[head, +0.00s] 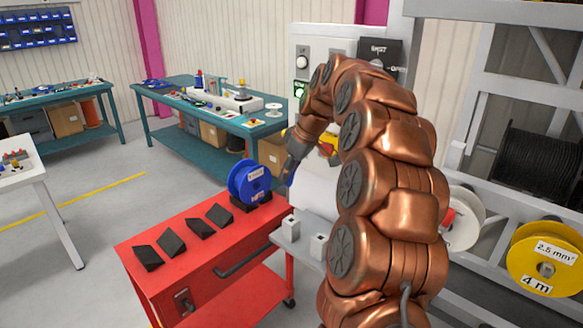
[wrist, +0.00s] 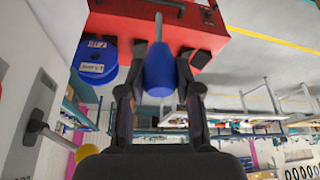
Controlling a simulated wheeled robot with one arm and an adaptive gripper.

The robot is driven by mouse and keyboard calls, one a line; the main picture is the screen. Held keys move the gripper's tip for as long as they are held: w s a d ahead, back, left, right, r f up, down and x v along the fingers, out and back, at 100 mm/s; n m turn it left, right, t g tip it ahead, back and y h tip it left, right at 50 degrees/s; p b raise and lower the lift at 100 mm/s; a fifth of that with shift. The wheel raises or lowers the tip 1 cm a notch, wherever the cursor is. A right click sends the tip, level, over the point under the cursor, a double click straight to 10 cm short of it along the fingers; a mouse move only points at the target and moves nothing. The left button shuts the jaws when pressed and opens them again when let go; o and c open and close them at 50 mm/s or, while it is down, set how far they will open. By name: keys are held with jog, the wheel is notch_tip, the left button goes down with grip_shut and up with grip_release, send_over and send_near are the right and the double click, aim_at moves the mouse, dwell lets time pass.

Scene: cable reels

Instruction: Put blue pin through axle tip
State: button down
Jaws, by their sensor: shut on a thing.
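My gripper (wrist: 162,60) is shut on the blue handle of the blue pin (wrist: 159,76) in the wrist view. The pin's thin metal shaft (wrist: 158,25) points away from the fingers, over the red cart. I cannot tell whether this is the task's axle. No pin hole can be made out.
The red cart (head: 215,264) carries several black wedges and a blue reel (head: 249,182), also at left in the wrist view (wrist: 95,57). A white reel (head: 463,222) hangs behind my arm. Teal benches stand at the back.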

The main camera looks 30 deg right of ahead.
aim_at(291, 185)
jog(key=shift+s+d+r, duration=0.2)
jog(key=shift+d+r, duration=0.1)
jog(key=shift+r, duration=0.15)
jog(key=shift+f+b, duration=0.4)
jog(key=shift+f, duration=2.55)
notch_tip(291, 185, down, 7)
jog(key=b, duration=0.2)
jog(key=shift+r+b, duration=0.15)
jog(key=shift+b, duration=0.15)
jog(key=c, duration=0.7)
grip_release()
